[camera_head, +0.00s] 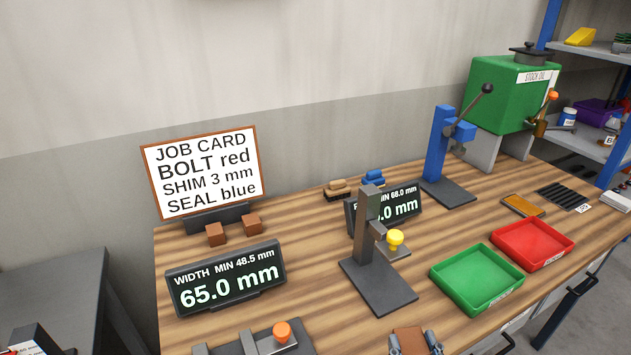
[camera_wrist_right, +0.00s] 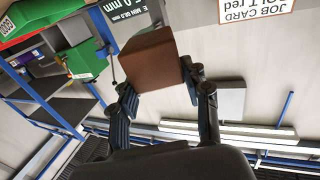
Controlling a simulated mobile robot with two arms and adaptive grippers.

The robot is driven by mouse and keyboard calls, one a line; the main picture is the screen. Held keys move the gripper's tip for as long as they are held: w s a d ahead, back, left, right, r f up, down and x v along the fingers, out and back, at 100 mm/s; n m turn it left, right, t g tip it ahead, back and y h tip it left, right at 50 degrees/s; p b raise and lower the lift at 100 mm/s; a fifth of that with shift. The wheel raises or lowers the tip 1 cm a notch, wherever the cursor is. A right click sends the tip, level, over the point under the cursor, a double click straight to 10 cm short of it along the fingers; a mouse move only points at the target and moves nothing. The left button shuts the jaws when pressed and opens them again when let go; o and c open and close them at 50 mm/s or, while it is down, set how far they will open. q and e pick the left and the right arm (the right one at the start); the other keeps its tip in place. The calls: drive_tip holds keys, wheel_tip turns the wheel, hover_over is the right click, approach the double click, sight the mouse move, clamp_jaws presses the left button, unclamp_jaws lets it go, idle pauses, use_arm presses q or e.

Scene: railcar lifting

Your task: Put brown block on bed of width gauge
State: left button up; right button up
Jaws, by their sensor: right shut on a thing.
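My right gripper (camera_head: 416,345) is at the bottom edge of the head view, shut on a brown block (camera_head: 408,337). In the right wrist view the brown block (camera_wrist_right: 148,58) sits between the two fingertips of the right gripper (camera_wrist_right: 160,88). The width gauge (camera_head: 262,345) lies at the front of the bench, left of the gripper, with an orange knob; its lower part is cut off by the frame. Its display (camera_head: 226,279) reads 65.0 mm. My left gripper is not seen.
Two more brown blocks (camera_head: 232,228) lie before the job card (camera_head: 203,172). A grey stand gauge (camera_head: 375,260) with a yellow knob stands between them and the green tray (camera_head: 476,279).

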drive_tip(key=s+a+r+n+y+p, duration=0.1)
drive_tip(key=s+a+y+p, duration=0.1)
drive_tip(key=a+p, duration=0.4)
drive_tip(key=s+a+r+n+y+p, duration=0.1)
drive_tip(key=s+a+n+y+p, duration=0.1)
drive_tip(key=a+p, duration=0.5)
drive_tip(key=shift+r+g+y+p, duration=0.2)
drive_tip(key=shift+g+y+p, duration=0.2)
drive_tip(key=shift+y+p, duration=0.3)
